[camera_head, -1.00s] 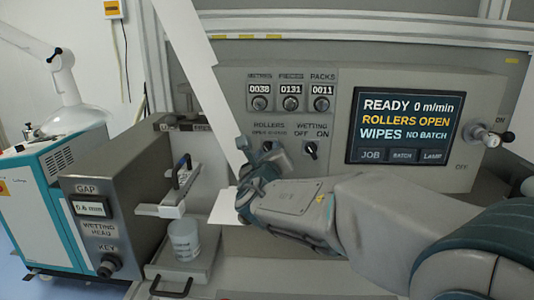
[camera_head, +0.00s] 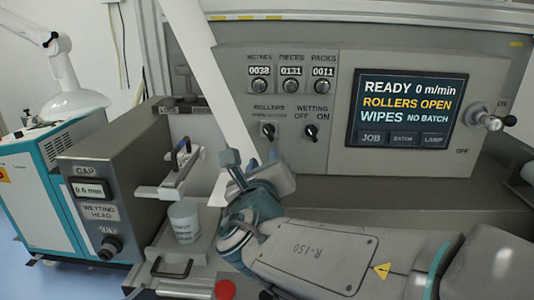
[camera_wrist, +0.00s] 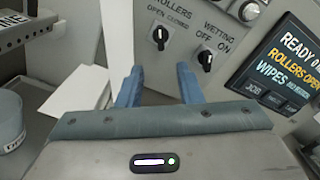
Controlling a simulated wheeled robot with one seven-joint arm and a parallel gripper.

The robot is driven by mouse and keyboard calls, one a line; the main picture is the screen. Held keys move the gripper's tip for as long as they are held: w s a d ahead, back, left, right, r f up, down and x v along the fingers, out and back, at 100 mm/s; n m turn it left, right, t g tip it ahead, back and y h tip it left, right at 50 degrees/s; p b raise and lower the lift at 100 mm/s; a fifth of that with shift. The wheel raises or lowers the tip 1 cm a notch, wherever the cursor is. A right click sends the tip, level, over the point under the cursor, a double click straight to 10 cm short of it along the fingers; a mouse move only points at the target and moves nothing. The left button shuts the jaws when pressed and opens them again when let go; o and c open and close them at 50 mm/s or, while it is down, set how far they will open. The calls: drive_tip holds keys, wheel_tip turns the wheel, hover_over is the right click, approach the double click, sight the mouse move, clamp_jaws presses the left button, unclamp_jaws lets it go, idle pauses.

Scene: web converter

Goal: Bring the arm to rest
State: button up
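My gripper (camera_head: 240,168) is in front of the control panel (camera_head: 340,75), below the rollers knob (camera_head: 268,130) and the wetting knob (camera_head: 311,131). In the wrist view my gripper (camera_wrist: 160,85) shows two blue fingers standing apart with nothing between them. The rollers knob (camera_wrist: 160,36) and wetting knob (camera_wrist: 205,58) lie beyond the fingertips, apart from them. My arm reaches in from the lower right. The screen (camera_head: 405,115) reads READY, 0 m/min, ROLLERS OPEN, WIPES NO BATCH.
The wetting head box (camera_head: 110,200) with its gap display stands at left. A translucent cup (camera_head: 184,222) stands beside it, close to my gripper. A white web strip (camera_head: 213,70) runs down behind my gripper. A red button (camera_head: 225,289) is at the bottom.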

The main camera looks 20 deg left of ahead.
drive_tip(key=shift+s+d, duration=0.1)
drive_tip(key=shift+s, duration=0.15)
drive_tip(key=d+f+m+g+h+p, duration=0.1)
drive_tip(key=d+f+m+g+h, duration=0.15)
drive_tip(key=d+m, duration=0.5)
drive_tip(key=d+f+m+g+h+p, duration=0.1)
drive_tip(key=d+m+g+h+p, duration=0.1)
drive_tip(key=d+m+h, duration=0.5)
drive_tip(key=d+f+m+g+p, duration=0.1)
drive_tip(key=d+f+m+g, duration=0.1)
drive_tip(key=d+m, duration=0.6)
drive_tip(key=s+d+f+m+g+y+p, duration=0.2)
drive_tip(key=s+m, duration=0.4)
drive_tip(key=m, duration=0.5)
drive_tip(key=s+d+f+m+g+y+p, duration=0.2)
drive_tip(key=s+d+m+g, duration=0.4)
drive_tip(key=m, duration=0.5)
wheel_tip(320, 180, down, 2)
drive_tip(key=shift+s+d+f+m+y+p, duration=0.1)
drive_tip(key=shift+s+d+m+y+p, duration=0.2)
drive_tip(key=shift+s+y, duration=0.25)
